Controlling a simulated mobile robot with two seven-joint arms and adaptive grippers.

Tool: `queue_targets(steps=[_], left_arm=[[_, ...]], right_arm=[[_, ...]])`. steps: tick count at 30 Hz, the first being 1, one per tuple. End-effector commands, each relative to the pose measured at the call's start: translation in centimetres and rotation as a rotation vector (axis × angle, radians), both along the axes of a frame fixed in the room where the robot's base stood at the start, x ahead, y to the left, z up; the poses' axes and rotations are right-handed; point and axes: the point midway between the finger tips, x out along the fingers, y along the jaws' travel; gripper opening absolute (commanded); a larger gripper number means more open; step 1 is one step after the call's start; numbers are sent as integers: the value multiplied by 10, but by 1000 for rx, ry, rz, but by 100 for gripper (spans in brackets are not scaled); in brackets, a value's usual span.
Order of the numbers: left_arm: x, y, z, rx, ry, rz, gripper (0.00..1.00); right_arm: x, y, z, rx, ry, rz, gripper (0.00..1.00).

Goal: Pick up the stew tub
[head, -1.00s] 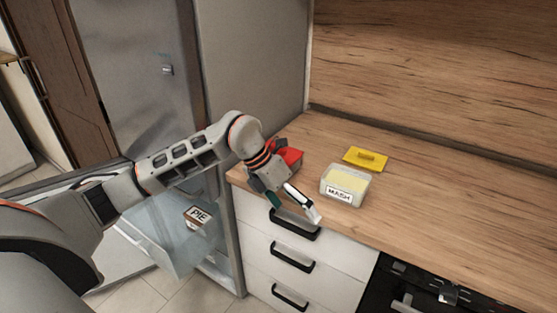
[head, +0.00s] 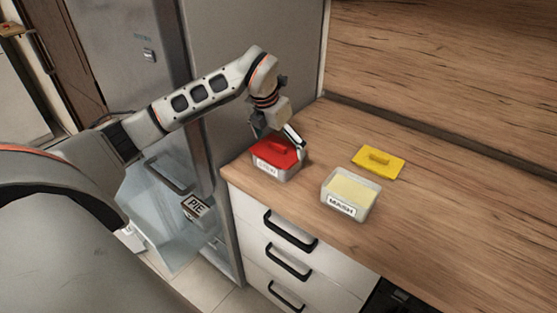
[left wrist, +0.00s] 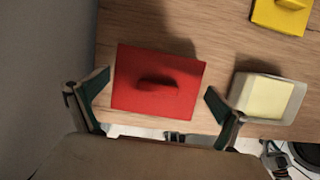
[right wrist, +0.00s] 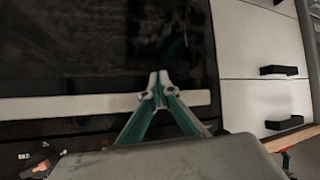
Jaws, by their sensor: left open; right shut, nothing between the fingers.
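The stew tub (head: 268,165), a pale tub with a red lid (head: 284,153) and a blurred label, stands on the wooden counter near its left end. The red lid with its raised handle also shows in the left wrist view (left wrist: 158,98). My left gripper (head: 279,138) is open just above the tub. In the left wrist view, the fingers of my left gripper (left wrist: 155,92) stand on either side of the lid, apart from it. My right gripper (right wrist: 158,84) is shut and empty in front of a dark oven front, away from the tub.
An open mash tub (head: 349,193) stands right of the stew tub, with a yellow lid (head: 378,161) lying behind it. A box marked PIE (head: 195,207) sits in the open fridge at left. White drawers (head: 277,237) are below the counter. The right of the counter is clear.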

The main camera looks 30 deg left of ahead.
Motion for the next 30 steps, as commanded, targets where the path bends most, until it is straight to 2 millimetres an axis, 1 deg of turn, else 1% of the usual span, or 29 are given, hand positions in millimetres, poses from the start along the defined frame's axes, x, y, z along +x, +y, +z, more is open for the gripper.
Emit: queue_targets(steps=[6,9,13,20,21,23,24,25,30], left_arm=[[1,1,-28,-3,5,1,100],[6,0,-40,-3,2,-1,100],[8,1,-47,-1,1,1,100],[9,1,-48,-1,0,0,100],[9,1,-48,-1,0,0,90],[9,1,-48,-1,0,0,74],[9,1,-48,0,0,0,64],[9,1,-48,0,0,0,62],[9,1,-47,0,-2,0,62]], right_arm=[[3,0,6,-1,-4,1,0],[4,0,9,0,-10,1,0],[6,0,12,1,-14,0,0],[7,0,13,2,-17,1,0],[7,0,13,1,-17,1,0],[7,0,13,2,-16,0,0],[7,0,13,1,-16,1,0],[7,0,13,1,-16,1,0],[6,0,11,0,-14,1,0]])
